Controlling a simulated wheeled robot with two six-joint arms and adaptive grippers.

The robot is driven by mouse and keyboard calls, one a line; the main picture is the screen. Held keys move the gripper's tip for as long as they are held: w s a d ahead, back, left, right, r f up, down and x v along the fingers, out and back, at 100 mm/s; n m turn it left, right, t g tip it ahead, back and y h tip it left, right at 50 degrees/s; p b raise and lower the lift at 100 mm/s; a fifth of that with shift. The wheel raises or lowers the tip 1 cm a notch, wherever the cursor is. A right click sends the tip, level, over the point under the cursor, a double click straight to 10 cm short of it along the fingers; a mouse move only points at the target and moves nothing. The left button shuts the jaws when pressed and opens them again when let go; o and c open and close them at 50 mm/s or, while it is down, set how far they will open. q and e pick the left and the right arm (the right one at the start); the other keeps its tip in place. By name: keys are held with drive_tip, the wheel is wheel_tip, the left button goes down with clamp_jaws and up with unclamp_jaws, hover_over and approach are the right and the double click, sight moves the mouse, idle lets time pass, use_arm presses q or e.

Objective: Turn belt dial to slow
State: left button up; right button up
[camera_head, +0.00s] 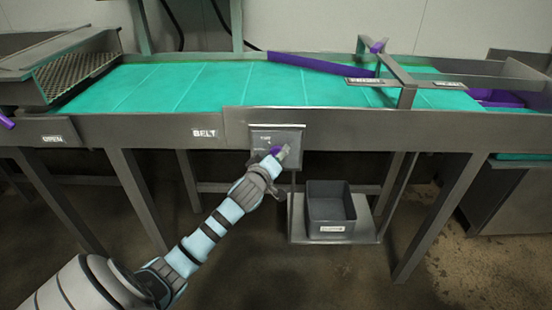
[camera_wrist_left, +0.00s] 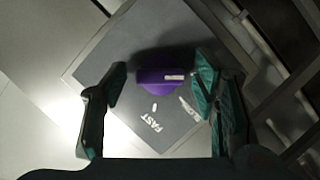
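The belt dial (camera_wrist_left: 160,90) is a purple knob with a bar-shaped grip and a white mark, on a grey panel (camera_wrist_left: 105,55). In the wrist view, "FAST" is printed below it; a second label to the right is partly hidden by a finger. My left gripper (camera_wrist_left: 161,78) is open, with one teal-padded finger on each side of the dial and gaps showing between. In the head view my left gripper (camera_head: 277,160) is at the panel (camera_head: 291,132) under the belt's front rail, covering most of the dial. My right gripper is not in view.
The teal conveyor belt (camera_head: 215,85) runs behind the rail (camera_head: 350,130), which carries a "BELT" label (camera_head: 204,133). A purple guide bar (camera_head: 320,63) crosses the belt. A grey bin (camera_head: 331,205) stands on a low shelf (camera_head: 300,232) right of my arm. Table legs stand on both sides.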

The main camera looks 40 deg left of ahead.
use_arm(q)
drive_tip(key=c, duration=1)
drive_tip(key=shift+w+d+r+m+g+y+p, duration=0.15)
drive_tip(key=shift+m+g+y+p, duration=0.65)
drive_tip(key=shift+m+p, duration=1.05)
drive_tip(key=shift+r+m+g+y+p, duration=0.1)
drive_tip(key=shift+m+g+y+p, duration=0.7)
drive_tip(key=shift+m+p, duration=1.05)
drive_tip(key=shift+n+p, duration=0.3)
drive_tip(key=shift+p, duration=0.15)
drive_tip(key=o, duration=0.9)
drive_tip(key=shift+o, duration=1.2)
drive_tip(key=shift+f, duration=0.1)
